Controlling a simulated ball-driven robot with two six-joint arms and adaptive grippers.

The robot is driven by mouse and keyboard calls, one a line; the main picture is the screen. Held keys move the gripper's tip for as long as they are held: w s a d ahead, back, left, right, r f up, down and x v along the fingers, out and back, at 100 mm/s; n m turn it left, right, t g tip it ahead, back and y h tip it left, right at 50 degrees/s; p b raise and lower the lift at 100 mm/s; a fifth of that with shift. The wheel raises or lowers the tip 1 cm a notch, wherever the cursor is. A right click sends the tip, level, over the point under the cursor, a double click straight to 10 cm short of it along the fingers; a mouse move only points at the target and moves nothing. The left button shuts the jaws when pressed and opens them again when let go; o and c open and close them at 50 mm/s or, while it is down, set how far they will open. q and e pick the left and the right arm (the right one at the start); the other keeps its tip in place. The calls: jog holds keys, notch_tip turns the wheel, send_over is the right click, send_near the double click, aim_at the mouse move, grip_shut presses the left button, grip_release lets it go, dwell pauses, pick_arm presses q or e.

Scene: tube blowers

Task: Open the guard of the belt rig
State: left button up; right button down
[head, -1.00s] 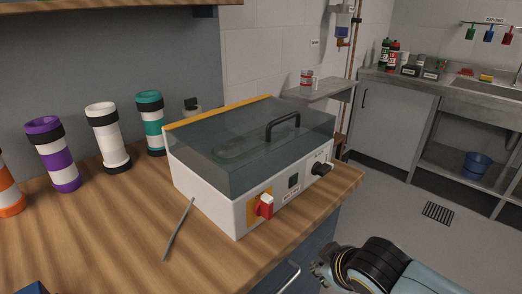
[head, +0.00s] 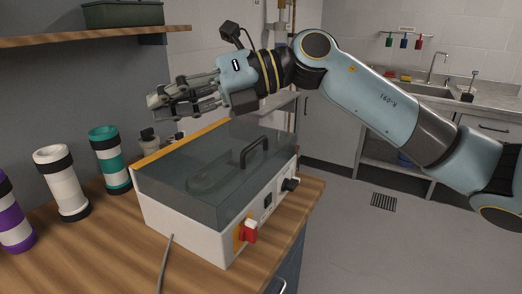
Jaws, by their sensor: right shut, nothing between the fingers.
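The belt rig (head: 186,227) is a white box on the wooden bench. Its clear grey guard (head: 200,180) lies closed over the top, with a black bar handle (head: 257,152) and a yellow strip (head: 165,152) along the back edge. A red switch (head: 249,231) on a yellow plate and a black knob (head: 291,184) are on its front. My right gripper (head: 158,103) is shut and empty, raised above the rig's back left part and pointing left, apart from the guard. My left gripper is not in view.
Purple, white (head: 61,183) and teal (head: 109,160) banded tubes stand left of the rig. A wooden shelf (head: 90,36) with a green bin (head: 123,13) hangs above. A grey rod or cable (head: 166,262) lies in front. The floor at right is clear.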

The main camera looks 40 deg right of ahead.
jog(key=d+f+n+g+h, duration=0.25)
jog(key=d+f+h, duration=0.35)
jog(key=d, duration=0.3)
jog(key=m+g+h, duration=0.2)
jog(key=g+h, duration=0.1)
jog(key=h, duration=0.3)
send_near(259, 163)
jog(key=shift+n+t, duration=0.25)
jog(key=p+x, duration=0.1)
jog(key=x, duration=0.2)
jog(key=p+x, duration=0.1)
jog(key=x, duration=0.2)
jog(key=shift+s+f, duration=0.2)
jog(key=shift+f, duration=0.1)
